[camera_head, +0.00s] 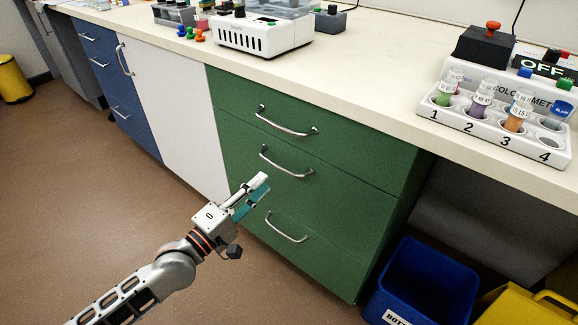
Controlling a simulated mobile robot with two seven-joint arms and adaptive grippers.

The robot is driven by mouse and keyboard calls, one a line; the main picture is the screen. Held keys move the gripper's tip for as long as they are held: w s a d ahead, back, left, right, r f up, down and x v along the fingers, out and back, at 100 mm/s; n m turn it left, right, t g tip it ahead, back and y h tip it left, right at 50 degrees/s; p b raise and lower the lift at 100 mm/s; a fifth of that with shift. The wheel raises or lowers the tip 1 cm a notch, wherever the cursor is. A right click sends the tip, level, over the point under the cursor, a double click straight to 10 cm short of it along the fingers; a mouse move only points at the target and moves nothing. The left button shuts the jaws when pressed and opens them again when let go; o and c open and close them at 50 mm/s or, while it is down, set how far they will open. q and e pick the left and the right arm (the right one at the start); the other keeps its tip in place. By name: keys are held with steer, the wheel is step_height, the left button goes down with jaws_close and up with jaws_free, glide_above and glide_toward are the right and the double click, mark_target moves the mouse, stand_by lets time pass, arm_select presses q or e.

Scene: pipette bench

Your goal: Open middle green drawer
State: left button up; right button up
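The green cabinet (355,150) has three drawers stacked under the counter, and all look closed. The middle green drawer (335,190) has a curved metal handle (286,164). My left gripper (262,186) is in front of the cabinet, a little below and left of that handle in the picture. It looks apart from the handle and holds nothing that I can see. Its two fingers, one with a teal face, lie close together in this view, so I cannot tell how far they are open. My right gripper is not in view.
The top drawer handle (286,121) and bottom drawer handle (286,229) stick out above and below. A blue bin (425,285) and a yellow bin (525,308) stand at the lower right. The brown floor (85,190) at left is clear.

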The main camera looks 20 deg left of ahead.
mark_target(279, 168)
arm_select(q)
steer(key=b+x, duration=0.1)
steer(key=x, duration=0.7)
steer(key=shift+r, duration=0.15)
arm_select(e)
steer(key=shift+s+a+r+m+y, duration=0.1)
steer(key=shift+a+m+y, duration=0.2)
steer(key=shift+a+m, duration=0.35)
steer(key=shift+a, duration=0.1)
arm_select(q)
jaws_close()
